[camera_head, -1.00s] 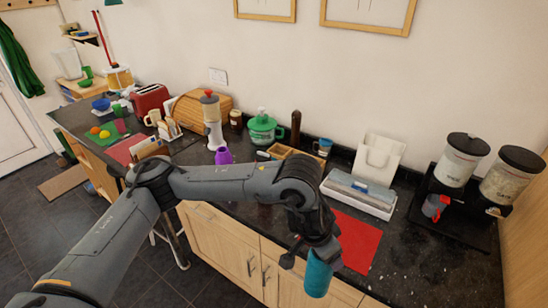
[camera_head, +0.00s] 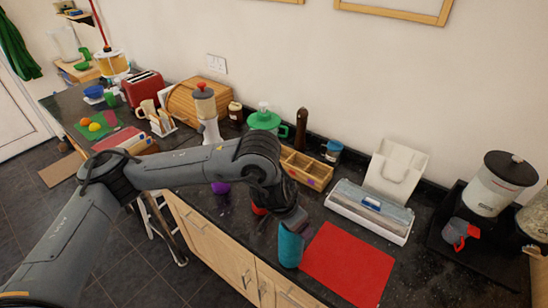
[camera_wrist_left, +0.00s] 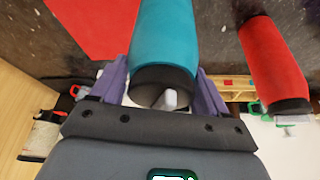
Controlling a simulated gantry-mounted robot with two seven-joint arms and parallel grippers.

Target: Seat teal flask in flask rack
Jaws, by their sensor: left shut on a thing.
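The teal flask (camera_head: 290,247) hangs upright, its dark cap end up, in my left gripper (camera_head: 291,218), just left of the red mat. In the left wrist view my left gripper (camera_wrist_left: 163,88) has its purple fingers shut on the two sides of the teal flask (camera_wrist_left: 165,35) near its dark end. The flask rack (camera_head: 305,169) looks to be the wooden box with compartments towards the wall, behind my left gripper. Part of it shows in the left wrist view (camera_wrist_left: 238,84). My right gripper is not in view.
A red flask (camera_wrist_left: 272,60) stands beside the teal one, mostly hidden by my arm in the head view. A purple flask (camera_head: 221,188) is further left. The red mat (camera_head: 348,263) lies flat and clear. A white-and-grey tray-like box (camera_head: 370,207) stands right of the rack.

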